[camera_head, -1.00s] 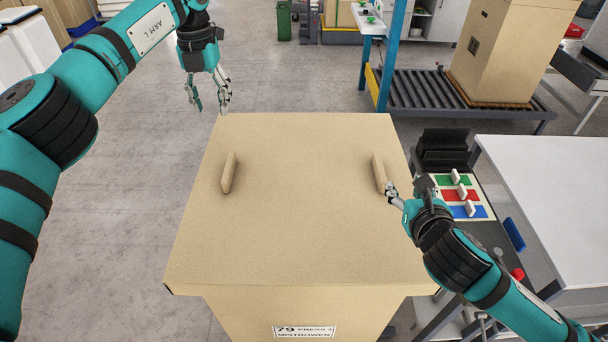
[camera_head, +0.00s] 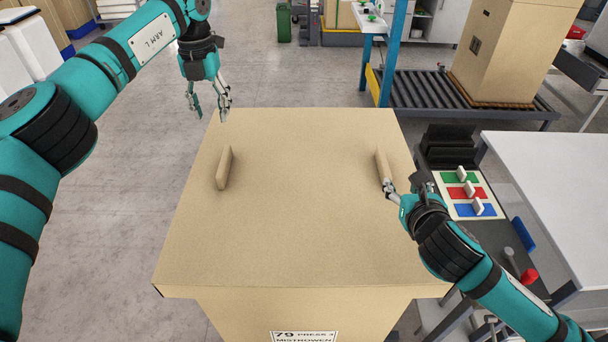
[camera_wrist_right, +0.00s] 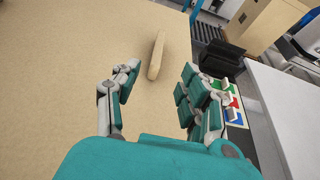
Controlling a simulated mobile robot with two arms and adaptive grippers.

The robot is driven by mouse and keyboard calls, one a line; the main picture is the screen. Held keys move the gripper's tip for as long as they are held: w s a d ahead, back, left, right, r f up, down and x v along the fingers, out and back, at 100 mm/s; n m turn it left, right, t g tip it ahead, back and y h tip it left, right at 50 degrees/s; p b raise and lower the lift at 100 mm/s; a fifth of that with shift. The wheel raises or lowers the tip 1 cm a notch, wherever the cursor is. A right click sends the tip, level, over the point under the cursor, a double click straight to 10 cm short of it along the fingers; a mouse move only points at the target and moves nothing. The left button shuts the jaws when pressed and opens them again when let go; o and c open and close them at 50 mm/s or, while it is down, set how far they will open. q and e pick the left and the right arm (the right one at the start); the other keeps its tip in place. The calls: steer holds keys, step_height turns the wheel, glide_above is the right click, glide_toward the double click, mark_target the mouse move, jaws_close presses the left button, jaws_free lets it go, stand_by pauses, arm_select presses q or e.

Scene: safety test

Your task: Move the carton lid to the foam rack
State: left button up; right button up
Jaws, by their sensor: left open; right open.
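The carton lid (camera_head: 300,220) is a broad tan sheet with two upright bar handles, lying on top of a tall carton (camera_head: 270,318). My right gripper (camera_head: 388,188) is open at the near end of the right handle (camera_head: 381,165). In the right wrist view this handle (camera_wrist_right: 157,55) lies ahead of the spread fingers (camera_wrist_right: 158,85), roughly between them; contact cannot be told. My left gripper (camera_head: 209,112) is open and empty by the lid's far left corner, away from the left handle (camera_head: 224,168). I cannot surely pick out the foam rack.
On the right are a black stepped holder (camera_head: 448,148), a board with green, red and blue fields (camera_head: 470,194) and a white table (camera_head: 560,190). A roller conveyor (camera_head: 430,92) with a tall box (camera_head: 510,50) stands behind. Grey floor (camera_head: 110,240) is clear at left.

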mark_target(223, 159)
arm_select(q)
step_height(223, 159, down, 16)
steer(key=shift+w+r, duration=0.15)
arm_select(e)
steer(key=x, duration=1.5)
steer(key=shift+w+f, duration=0.25)
steer(key=shift+w, duration=0.1)
arm_select(q)
jaws_close()
arm_select(e)
jaws_close()
arm_select(q)
steer(key=shift+r, duration=0.1)
